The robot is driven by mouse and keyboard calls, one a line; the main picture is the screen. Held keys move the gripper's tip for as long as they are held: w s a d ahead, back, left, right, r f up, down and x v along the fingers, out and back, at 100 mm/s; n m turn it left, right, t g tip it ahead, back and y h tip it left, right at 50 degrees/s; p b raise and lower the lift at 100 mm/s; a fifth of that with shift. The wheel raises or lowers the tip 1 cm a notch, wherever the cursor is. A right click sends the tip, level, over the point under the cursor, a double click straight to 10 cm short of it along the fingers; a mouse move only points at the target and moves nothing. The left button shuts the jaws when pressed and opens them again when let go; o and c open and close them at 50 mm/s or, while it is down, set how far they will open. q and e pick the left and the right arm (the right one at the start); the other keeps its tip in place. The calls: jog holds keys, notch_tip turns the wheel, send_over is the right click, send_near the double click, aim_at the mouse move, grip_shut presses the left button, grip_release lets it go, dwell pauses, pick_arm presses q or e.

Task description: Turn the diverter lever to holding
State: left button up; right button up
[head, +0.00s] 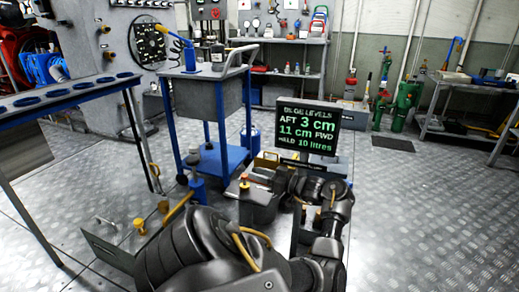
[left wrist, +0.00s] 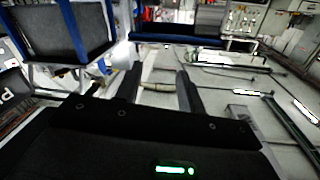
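I cannot single out the diverter lever for certain. A yellow bar (head: 178,208) slopes beside a low grey tray with yellow fittings (head: 139,225), left of my arm. My right gripper is not in view.
A display (head: 308,127) reads aft 3 cm, 11 cm fwd, held 10 litres. A blue-framed cart (head: 224,160) stands behind the dark box, and a bench with round holes (head: 60,97) is at the left. The metal floor (head: 430,220) at the right is clear.

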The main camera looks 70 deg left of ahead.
pick_arm(q)
jog(key=shift+s+d+r+p, duration=0.25)
jog(key=shift+s+d+r, duration=0.05)
jog(key=shift+d, duration=0.35)
jog(key=shift+s+d+r+p, duration=0.2)
jog(key=shift+s+d+r, duration=0.15)
jog(key=shift+d, duration=0.25)
jog(key=shift+s+d+r+p, duration=0.25)
jog(key=shift+d+r, duration=0.05)
jog(key=shift+d, duration=0.35)
